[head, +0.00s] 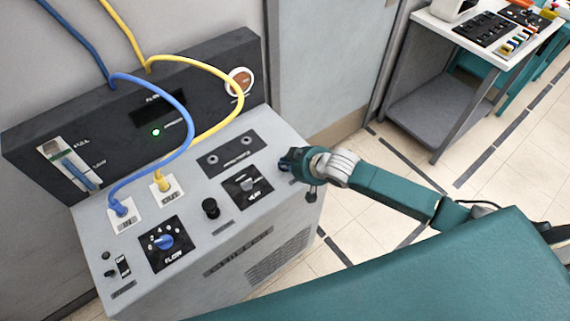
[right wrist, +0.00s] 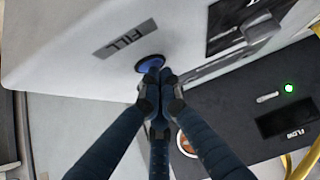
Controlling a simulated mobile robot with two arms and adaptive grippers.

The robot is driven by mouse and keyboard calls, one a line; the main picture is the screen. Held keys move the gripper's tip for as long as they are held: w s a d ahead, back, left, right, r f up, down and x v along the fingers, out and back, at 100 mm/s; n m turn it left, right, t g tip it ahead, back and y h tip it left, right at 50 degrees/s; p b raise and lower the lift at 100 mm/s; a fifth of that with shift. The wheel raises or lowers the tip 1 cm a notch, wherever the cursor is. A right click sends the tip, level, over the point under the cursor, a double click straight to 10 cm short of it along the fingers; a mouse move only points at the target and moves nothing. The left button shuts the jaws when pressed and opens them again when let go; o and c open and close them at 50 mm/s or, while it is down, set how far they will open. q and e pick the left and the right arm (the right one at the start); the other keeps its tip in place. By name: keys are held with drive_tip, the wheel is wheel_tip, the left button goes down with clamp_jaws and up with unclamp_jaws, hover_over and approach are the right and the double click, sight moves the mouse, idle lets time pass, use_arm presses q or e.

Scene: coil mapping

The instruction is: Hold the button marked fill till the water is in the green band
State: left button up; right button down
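In the head view my right gripper (head: 290,163) is at the machine's right side and hides the button. The water gauge (head: 66,162) on the dark back panel shows a blue column, with a small greenish band near its top. The exact level is too small to read. My left gripper is out of view.
The machine (head: 205,205) carries a blue flow knob (head: 163,242), a black knob (head: 210,208) and blue (head: 188,110) and yellow (head: 240,95) hoses. A green light (head: 155,132) is lit. A bench (head: 440,88) stands at the back right, with open floor between.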

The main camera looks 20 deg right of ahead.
idle(0.8)
drive_tip(key=shift+r+p, duration=0.8)
drive_tip(key=shift+p, duration=0.2)
wheel_tip(320, 180, up, 5)
drive_tip(key=p, duration=0.5)
